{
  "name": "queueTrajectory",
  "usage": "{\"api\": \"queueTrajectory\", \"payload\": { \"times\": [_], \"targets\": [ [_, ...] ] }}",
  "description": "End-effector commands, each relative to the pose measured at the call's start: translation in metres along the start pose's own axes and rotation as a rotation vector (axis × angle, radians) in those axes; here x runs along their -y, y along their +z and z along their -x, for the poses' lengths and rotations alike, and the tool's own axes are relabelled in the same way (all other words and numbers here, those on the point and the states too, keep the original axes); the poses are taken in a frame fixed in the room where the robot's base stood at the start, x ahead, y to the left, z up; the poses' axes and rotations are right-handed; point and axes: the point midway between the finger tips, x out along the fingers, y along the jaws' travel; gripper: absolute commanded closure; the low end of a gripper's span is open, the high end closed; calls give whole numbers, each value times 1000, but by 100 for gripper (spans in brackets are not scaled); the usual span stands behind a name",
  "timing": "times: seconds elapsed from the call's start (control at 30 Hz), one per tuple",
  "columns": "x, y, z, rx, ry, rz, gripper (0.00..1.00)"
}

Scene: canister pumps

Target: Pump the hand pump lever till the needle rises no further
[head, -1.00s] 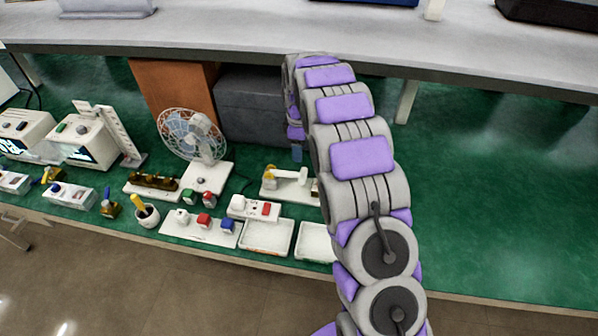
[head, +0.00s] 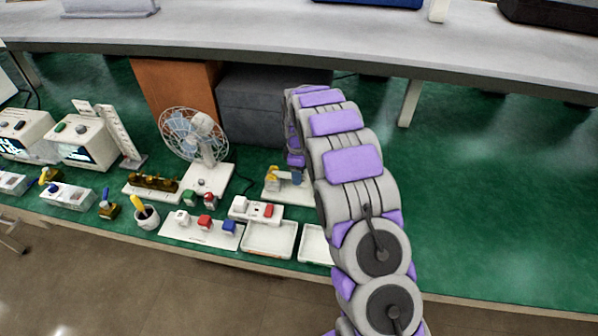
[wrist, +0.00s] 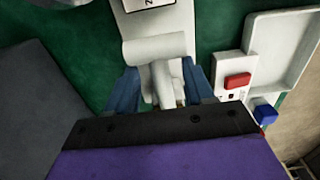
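The hand pump (head: 272,184) stands on a white base near the front of the green table in the head view, left of my arm, with a yellow part on it. In the wrist view its white lever (wrist: 162,80) lies between the two blue fingers of my gripper (wrist: 160,90), with a white cylinder (wrist: 155,48) beyond it. The fingers are spread on either side of the lever; firm contact cannot be made out. In the head view my gripper (head: 297,176) is low over the pump and partly hidden by my arm. No needle reading can be made out.
A white tray (head: 268,254) and a white box with a red switch (head: 268,211) sit in front of the pump. A fan (head: 197,135) stands to the left. A grey box (head: 262,105) is behind. The table right of my arm is clear.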

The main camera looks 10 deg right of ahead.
Motion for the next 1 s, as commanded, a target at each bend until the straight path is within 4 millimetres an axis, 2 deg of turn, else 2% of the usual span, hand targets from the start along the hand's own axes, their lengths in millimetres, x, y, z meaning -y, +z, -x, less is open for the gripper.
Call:
{"api": "queueTrajectory", "payload": {
  "times": [0.07,0.53,1.0],
  "targets": [
    [0,1,0,-1,-1,0,55],
    [-1,4,0,-1,-1,-1,100],
    [-4,7,2,11,1,-1,100]
  ]
}}
